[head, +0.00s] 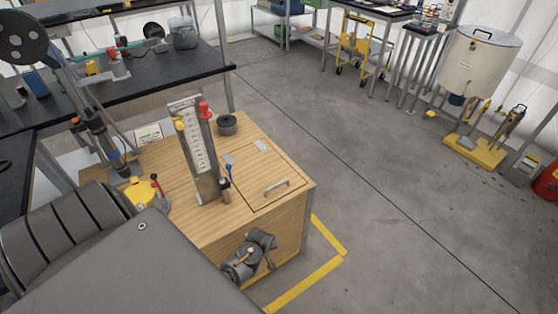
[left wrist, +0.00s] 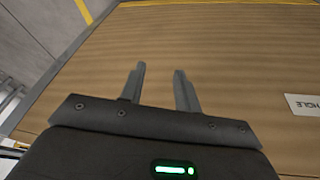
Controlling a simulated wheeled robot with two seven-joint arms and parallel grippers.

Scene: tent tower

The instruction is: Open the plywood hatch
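The plywood hatch (head: 258,182) is a square panel in the right part of the wooden cabinet's top, in the head view. It lies flat and closed, with a metal bar handle (head: 277,187) near its front right edge. In the left wrist view my left gripper (left wrist: 158,70) is open, with nothing between its two grey fingers. It faces a broad wooden surface (left wrist: 215,50) with a white label (left wrist: 310,106) at the right. I cannot tell how far it is from that surface. I cannot make out my right gripper in either view.
On the cabinet (head: 285,232) a white gauge board (head: 197,150) stands left of the hatch, near a dark round weight (head: 227,124). The floor right of the yellow tape (head: 318,272) is clear.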

